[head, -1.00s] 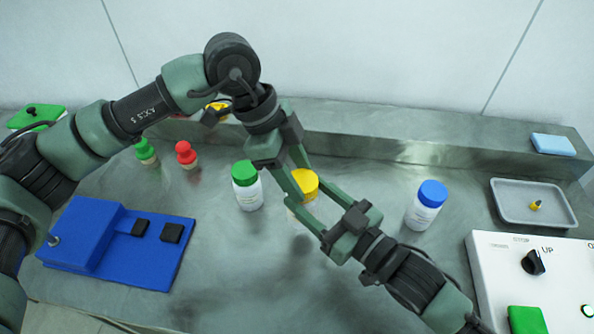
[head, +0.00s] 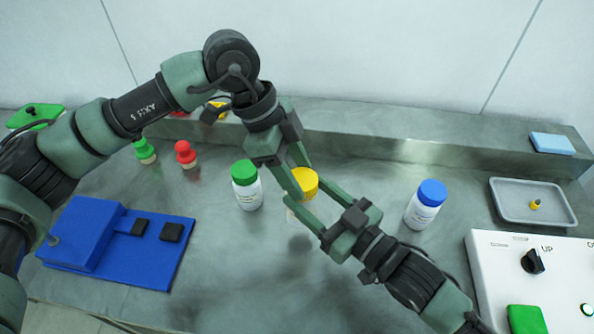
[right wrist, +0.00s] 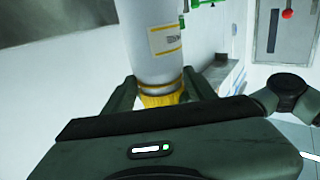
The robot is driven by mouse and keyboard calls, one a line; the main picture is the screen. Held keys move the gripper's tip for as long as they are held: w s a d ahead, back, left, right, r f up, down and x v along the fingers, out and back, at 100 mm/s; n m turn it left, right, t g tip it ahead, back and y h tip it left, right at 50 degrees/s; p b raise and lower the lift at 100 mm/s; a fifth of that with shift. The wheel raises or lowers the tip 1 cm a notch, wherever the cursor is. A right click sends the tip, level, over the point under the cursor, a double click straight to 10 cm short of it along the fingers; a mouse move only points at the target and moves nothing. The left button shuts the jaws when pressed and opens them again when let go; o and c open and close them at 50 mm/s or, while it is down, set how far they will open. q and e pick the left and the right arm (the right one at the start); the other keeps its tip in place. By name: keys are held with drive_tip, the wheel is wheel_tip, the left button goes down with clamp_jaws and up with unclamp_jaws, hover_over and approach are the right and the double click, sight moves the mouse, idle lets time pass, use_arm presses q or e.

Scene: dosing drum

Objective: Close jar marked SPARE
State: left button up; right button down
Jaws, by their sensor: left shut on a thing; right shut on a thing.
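In the right wrist view the jar body (right wrist: 153,42) shows with a yellow-edged label, whose text I cannot read. The exact finger contact is partly hidden.
A green-lidded jar (head: 247,187) stands close on the left, a blue-lidded jar (head: 426,205) to the right. Green (head: 145,151) and red (head: 186,154) stoppers, a blue device (head: 110,243), a grey tray (head: 533,216) and a white control panel (head: 505,275) surround them.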

use_arm(q)
drive_tip(key=shift+r, duration=0.25)
idle(0.8)
drive_tip(key=shift+a+f, duration=0.15)
drive_tip(key=shift+f, duration=0.75)
idle(0.5)
drive_tip(key=o, duration=1)
drive_tip(key=shift+s, duration=0.1)
drive_tip(key=shift+a, duration=0.1)
drive_tip(key=shift+v, duration=2.1)
drive_tip(key=shift+r, duration=0.1)
drive_tip(key=c, duration=1)
drive_tip(key=shift+d, duration=0.25)
